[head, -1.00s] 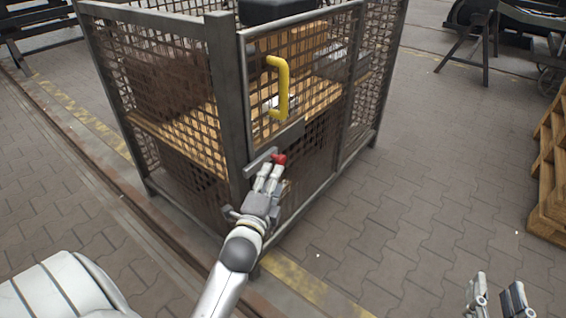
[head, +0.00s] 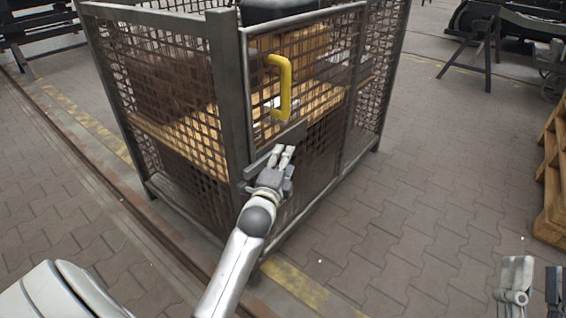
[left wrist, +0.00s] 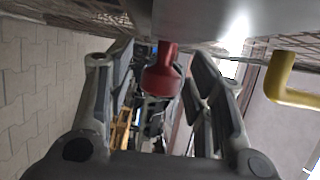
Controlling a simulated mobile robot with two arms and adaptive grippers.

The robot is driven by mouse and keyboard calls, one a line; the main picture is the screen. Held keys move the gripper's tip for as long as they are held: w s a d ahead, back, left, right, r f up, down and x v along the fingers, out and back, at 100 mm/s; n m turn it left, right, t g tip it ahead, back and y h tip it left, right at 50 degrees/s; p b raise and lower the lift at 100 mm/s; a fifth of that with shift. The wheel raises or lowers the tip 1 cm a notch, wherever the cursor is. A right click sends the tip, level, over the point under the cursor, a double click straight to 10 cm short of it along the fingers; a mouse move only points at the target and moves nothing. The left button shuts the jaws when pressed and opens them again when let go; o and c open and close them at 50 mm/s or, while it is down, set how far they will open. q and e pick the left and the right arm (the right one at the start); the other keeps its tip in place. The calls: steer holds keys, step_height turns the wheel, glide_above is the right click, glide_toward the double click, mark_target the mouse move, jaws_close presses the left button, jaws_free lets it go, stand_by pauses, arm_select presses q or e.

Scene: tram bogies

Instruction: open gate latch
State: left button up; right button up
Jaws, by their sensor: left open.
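In the left wrist view, a red latch knob (left wrist: 162,76) sits between the spread fingers of my left gripper (left wrist: 165,88), with gaps on both sides. In the head view, my left gripper (head: 284,156) is at the latch and hides the knob. The yellow handle also shows at the right of the left wrist view (left wrist: 285,82). My right gripper (head: 536,285) is low at the right, its fingers apart and empty.
The cage post (head: 228,100) stands left of the latch. Wooden boards and boxes are inside the cage. A pallet stack (head: 552,190) stands at the right edge. The paved floor (head: 400,210) between cage and pallets is clear.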

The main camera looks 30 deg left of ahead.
arm_select(q)
jaws_close()
steer(key=w, duration=0.6)
steer(key=shift+d, duration=0.25)
arm_select(e)
steer(key=shift+w+f+g, duration=0.3)
steer(key=shift+f+g, duration=0.05)
steer(key=shift+f, duration=0.2)
steer(key=shift+w+f+g, duration=0.3)
steer(key=shift+f+g, duration=0.05)
steer(key=shift+f, duration=0.15)
arm_select(q)
jaws_free()
steer(key=shift+w, duration=0.1)
